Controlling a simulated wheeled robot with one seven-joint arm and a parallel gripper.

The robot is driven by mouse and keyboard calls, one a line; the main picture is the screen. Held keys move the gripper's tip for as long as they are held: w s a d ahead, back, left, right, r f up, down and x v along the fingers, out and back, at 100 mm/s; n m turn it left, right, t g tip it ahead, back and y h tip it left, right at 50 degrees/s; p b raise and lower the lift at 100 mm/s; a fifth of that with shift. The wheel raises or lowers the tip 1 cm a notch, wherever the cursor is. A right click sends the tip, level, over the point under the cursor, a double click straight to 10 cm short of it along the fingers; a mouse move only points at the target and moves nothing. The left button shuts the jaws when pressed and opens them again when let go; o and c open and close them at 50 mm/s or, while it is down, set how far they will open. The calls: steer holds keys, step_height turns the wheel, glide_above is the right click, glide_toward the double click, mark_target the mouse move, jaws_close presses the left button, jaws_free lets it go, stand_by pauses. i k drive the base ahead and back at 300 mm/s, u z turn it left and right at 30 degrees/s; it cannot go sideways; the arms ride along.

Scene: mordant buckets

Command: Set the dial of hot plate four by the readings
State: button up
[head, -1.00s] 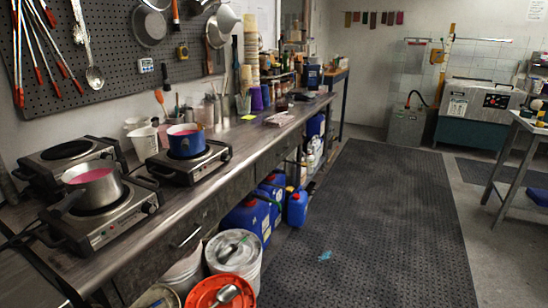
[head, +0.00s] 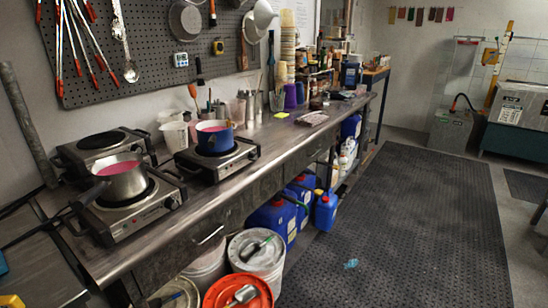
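Three hot plates stand on the steel bench at the left. The front hot plate (head: 150,212) carries a steel saucepan (head: 122,178) of pink liquid, and small dials show on its front face. The hot plate to its right (head: 228,166) carries a blue pot (head: 214,137) of pink liquid. The back-left hot plate (head: 75,157) is bare. I cannot read any plate number. A small white digital display (head: 180,60) hangs on the pegboard; its reading is too small to tell. My gripper is not in view.
The steel bench (head: 285,135) runs away to the back right. Buckets, one with an orange lid (head: 238,293), and blue jugs (head: 275,217) stand below its front edge.

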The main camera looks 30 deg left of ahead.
mark_target(252, 156)
steer(key=i, duration=0.85)
steer(key=u, duration=2.25)
